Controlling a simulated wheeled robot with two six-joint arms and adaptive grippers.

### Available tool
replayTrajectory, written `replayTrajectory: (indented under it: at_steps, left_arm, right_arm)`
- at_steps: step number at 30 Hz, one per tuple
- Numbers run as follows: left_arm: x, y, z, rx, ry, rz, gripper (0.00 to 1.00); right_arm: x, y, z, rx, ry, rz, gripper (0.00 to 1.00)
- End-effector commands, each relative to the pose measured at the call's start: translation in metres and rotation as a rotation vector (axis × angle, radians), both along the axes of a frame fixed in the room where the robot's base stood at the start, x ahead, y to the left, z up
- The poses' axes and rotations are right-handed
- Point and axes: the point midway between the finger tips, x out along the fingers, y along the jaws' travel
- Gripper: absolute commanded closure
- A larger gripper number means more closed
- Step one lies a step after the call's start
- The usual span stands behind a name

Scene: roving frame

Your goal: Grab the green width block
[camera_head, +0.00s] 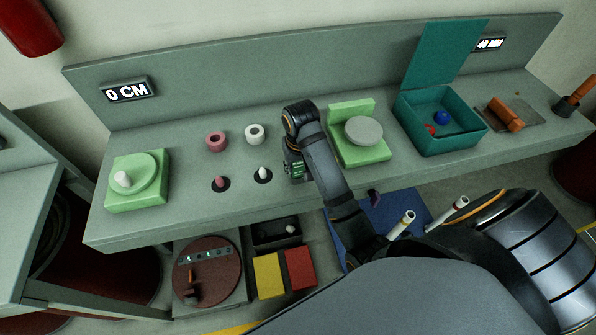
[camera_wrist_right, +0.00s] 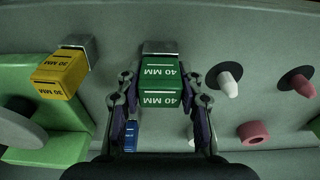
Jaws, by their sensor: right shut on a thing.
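The green width block (camera_wrist_right: 159,84) shows in the right wrist view, marked 40 MM on two faces. My right gripper (camera_wrist_right: 158,105) is shut on it, with one finger on each side. The block sits in front of a small grey metal piece on the grey surface. My left gripper is not in view.
In the right wrist view, a yellow block (camera_wrist_right: 60,75) marked 30 MM and a blue block (camera_wrist_right: 130,135) are close by. Pink and white pegs (camera_head: 263,172) stand left of the gripper. A green stand (camera_head: 362,153) and a teal box (camera_head: 465,140) are to the right.

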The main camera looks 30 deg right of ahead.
Motion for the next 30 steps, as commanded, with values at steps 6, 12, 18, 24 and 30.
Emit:
replayTrajectory:
  at_steps: [6,12,18,24,30]
  left_arm:
    - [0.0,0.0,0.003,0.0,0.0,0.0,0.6]
    - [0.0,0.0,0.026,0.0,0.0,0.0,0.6]
    - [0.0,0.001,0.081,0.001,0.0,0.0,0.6]
    - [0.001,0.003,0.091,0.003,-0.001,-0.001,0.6]
    - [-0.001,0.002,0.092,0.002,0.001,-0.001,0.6]
  right_arm:
    - [0.0,0.0,0.005,0.0,0.0,0.0,1.0]
    - [0.001,0.0,0.037,-0.001,-0.002,0.0,1.0]
    - [-0.031,-0.018,0.086,-0.007,0.002,0.0,1.0]
    - [-0.073,-0.042,0.104,-0.014,0.0,0.003,1.0]
    - [-0.1,-0.056,0.118,-0.013,0.0,0.004,1.0]
